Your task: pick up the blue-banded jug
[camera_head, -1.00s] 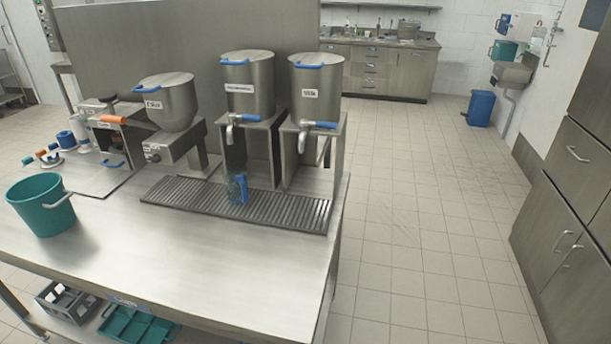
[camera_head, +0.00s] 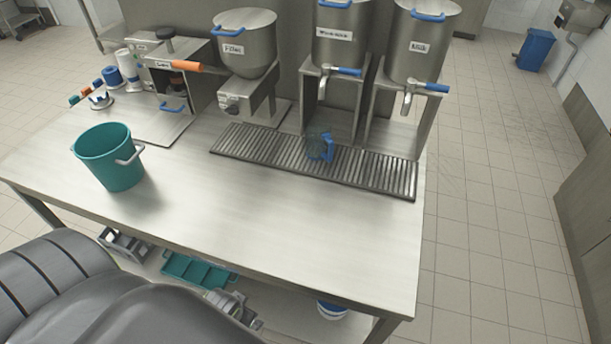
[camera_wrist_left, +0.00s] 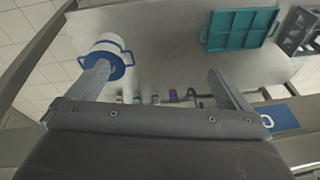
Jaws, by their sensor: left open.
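A white vessel with a blue band and blue side handles (camera_wrist_left: 112,42) is on the lower shelf in the left wrist view. It partly shows under the table's front right edge in the head view (camera_head: 332,311). A clear jug with a blue handle (camera_head: 321,146) stands upright on the drip tray (camera_head: 240,147); I cannot tell if it has a band. My left gripper (camera_wrist_left: 158,76) is open and empty; one finger overlaps the white vessel in the picture, contact unclear. In the head view the gripper (camera_head: 238,308) is low before the table. My right gripper is not in view.
Above the shelf is the steel table (camera_head: 240,212), with a teal bucket (camera_head: 108,160) and several dispensers at the back. On the shelf are a teal tray (camera_wrist_left: 240,30) and a grey crate (camera_wrist_left: 298,32). Small containers (camera_wrist_left: 155,98) show between my fingers.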

